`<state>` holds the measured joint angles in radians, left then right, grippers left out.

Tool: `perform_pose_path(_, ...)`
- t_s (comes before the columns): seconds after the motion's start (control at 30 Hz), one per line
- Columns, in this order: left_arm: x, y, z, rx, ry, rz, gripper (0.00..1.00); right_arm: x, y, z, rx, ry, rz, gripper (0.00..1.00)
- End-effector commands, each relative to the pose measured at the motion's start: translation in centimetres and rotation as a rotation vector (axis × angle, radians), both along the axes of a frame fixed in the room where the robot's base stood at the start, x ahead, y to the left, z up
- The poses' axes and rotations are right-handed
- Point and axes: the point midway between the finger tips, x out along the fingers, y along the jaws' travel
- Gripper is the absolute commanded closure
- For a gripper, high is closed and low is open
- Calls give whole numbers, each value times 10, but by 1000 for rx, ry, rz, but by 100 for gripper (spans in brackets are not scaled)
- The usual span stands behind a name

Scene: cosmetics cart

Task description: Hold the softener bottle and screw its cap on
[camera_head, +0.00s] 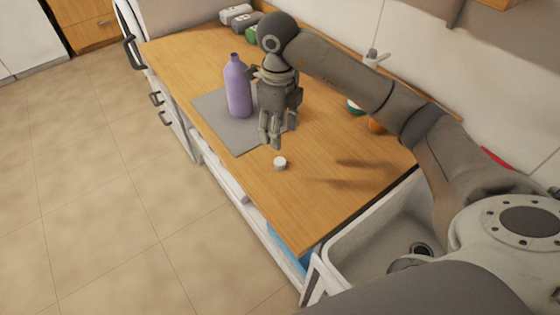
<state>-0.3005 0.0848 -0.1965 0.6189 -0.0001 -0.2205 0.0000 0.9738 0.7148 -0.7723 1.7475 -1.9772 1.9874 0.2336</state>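The purple softener bottle (238,88) stands upright on a grey mat (216,112) on the wooden counter. Its narrow neck at the top shows no cap on it. A small white cap (280,163) lies on the bare wood in front of the mat. My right gripper (275,138) points down just behind and above the cap, to the right of the bottle. Its fingers look spread apart, with nothing seen between them. It hides part of the mat's right side. My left gripper is out of view.
Grey containers (236,15) and a green item stand at the counter's far end. A tap (374,57) is by the wall. An orange item (377,126) sits behind my arm. A white sink (385,235) is at the near end. The wood around the cap is clear.

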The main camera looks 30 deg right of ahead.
Motion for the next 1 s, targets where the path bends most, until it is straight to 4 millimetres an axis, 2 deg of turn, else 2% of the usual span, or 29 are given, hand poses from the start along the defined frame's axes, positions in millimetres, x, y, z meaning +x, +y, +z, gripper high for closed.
perform_pose_path(0.2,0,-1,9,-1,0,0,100,-1,1,-35,2,7,0,48)
perform_pose_path(0.3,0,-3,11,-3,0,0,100,-1,1,-46,1,5,0,48)
perform_pose_path(0.73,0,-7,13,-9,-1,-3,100,-1,1,-53,2,4,1,48)
perform_pose_path(1.0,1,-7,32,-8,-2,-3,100,-5,4,-86,2,7,0,48)
